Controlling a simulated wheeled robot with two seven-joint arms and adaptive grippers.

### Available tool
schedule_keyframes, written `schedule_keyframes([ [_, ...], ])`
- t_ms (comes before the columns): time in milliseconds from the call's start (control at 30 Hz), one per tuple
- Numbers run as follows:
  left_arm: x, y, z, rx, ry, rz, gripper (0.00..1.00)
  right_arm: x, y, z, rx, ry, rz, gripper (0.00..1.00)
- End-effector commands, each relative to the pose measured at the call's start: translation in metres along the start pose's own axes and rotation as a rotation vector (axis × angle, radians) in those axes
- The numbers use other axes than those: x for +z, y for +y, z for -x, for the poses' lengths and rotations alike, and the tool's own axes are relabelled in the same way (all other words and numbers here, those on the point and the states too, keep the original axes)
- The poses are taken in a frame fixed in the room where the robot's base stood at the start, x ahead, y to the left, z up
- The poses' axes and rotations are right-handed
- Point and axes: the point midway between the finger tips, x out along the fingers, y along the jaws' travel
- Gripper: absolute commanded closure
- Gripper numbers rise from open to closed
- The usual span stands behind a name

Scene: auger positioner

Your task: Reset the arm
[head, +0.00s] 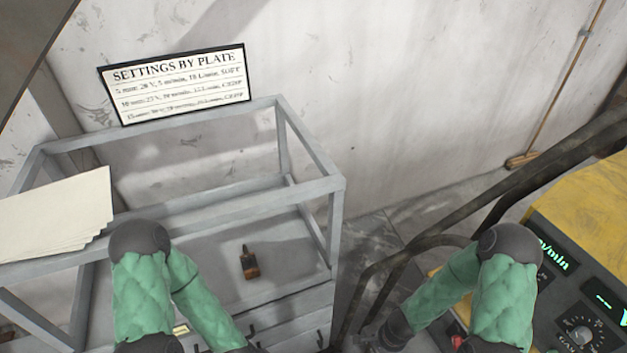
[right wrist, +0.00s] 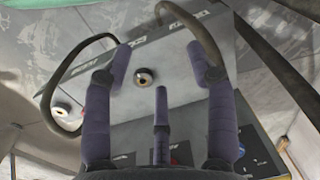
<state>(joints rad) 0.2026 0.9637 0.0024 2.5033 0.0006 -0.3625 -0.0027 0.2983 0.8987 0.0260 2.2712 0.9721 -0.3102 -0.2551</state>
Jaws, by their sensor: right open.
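My right gripper (right wrist: 160,68) shows in the right wrist view with its dark fingers spread apart and nothing between them. Behind the fingers is a grey machine panel (right wrist: 185,48) with a round socket (right wrist: 145,77) that appears between the fingertips. I cannot tell the distance from fingers to panel. In the head view my right green-sleeved arm bends down at the lower right, beside the yellow-topped machine (head: 590,215). My left arm bends down at the lower left in front of the grey metal frame (head: 340,187); its gripper is out of view.
A small dark and orange bottle-like object (head: 249,262) stands on the frame's shelf. Papers (head: 55,215) lie at the left. A settings sign (head: 178,82) is at the back. Dark tube rails (head: 440,240) border the machine. Dark cables (right wrist: 205,45) loop near the right gripper.

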Motion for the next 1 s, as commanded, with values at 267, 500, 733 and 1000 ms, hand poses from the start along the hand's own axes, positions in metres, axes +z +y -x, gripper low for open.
schedule_keyframes([
  [267,0.0,0.0,0.0,0.0,0.0,0.0,0.46,0.052,0.0,0.002,-0.073,-0.05,0.357,0.43],
  [500,0.0,0.0,0.0,0.0,0.0,0.0,0.46,0.101,0.002,0.009,-0.161,-0.115,0.635,0.43],
  [733,0.0,0.0,0.0,0.0,0.0,0.0,0.46,0.13,0.005,0.015,-0.218,-0.16,0.78,0.43],
  [1000,0.0,0.0,0.0,0.0,0.0,0.0,0.46,0.134,0.006,0.016,-0.227,-0.167,0.8,0.43],
])
